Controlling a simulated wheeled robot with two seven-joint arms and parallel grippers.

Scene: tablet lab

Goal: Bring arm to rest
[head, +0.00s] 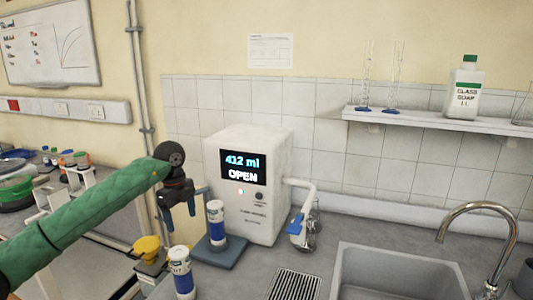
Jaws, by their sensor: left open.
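My left arm (85,225), in a green sleeve, reaches in from the left of the head view. Its dark left gripper (181,213) hangs with the fingers pointing down, open, with nothing seen between them. It is in front of and to the left of a white dispenser (262,205), whose screen reads "412 ml" and "OPEN". A white and blue labelled container (216,224) stands upright on a blue-grey base (222,254) just right of the gripper, and appears apart from it. My right gripper is out of view.
A second labelled container (181,277) and a yellow-topped item (147,246) stand below the gripper. A glass flask with a blue clip (300,230) is right of the dispenser. A sink (400,272) and tap (482,235) lie right. A crowded rack (70,190) is left.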

